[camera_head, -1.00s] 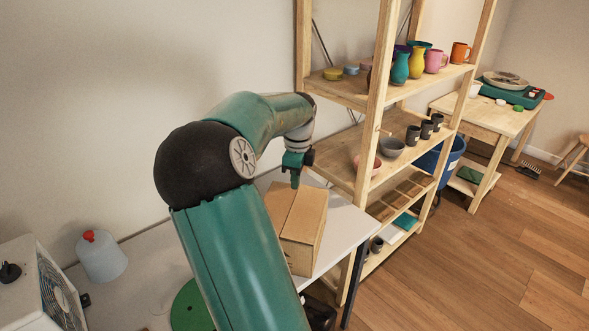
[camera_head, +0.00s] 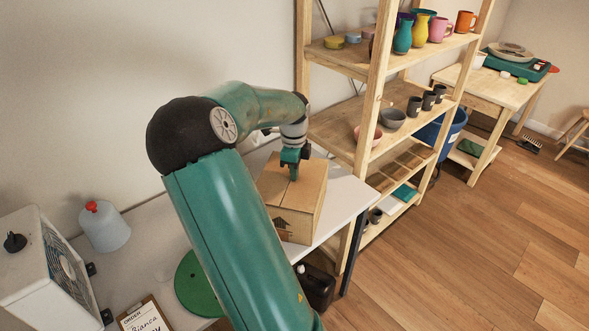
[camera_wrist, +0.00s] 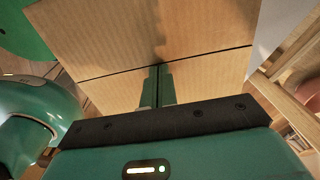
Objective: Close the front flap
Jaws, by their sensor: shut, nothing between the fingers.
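A brown cardboard box (camera_head: 306,205) stands on the white table with a dark printed mark on its near side. Its top flaps look folded down nearly flat in the head view. In the wrist view the box top (camera_wrist: 205,30) shows two cardboard panels with a thin dark gap between them. My gripper (camera_head: 293,176) is shut and empty, pointing down over the box top. In the wrist view its fingertips (camera_wrist: 159,70) are at the gap, against or just above the cardboard; I cannot tell whether they touch. My arm hides part of the box's left side.
The white table (camera_head: 345,200) has a green disc (camera_head: 195,285), a clipboard (camera_head: 145,318) and a capped jug (camera_head: 104,226). A wooden shelf (camera_head: 372,100) with pots stands close to the right of the box. A dark container (camera_head: 318,285) is below the table edge.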

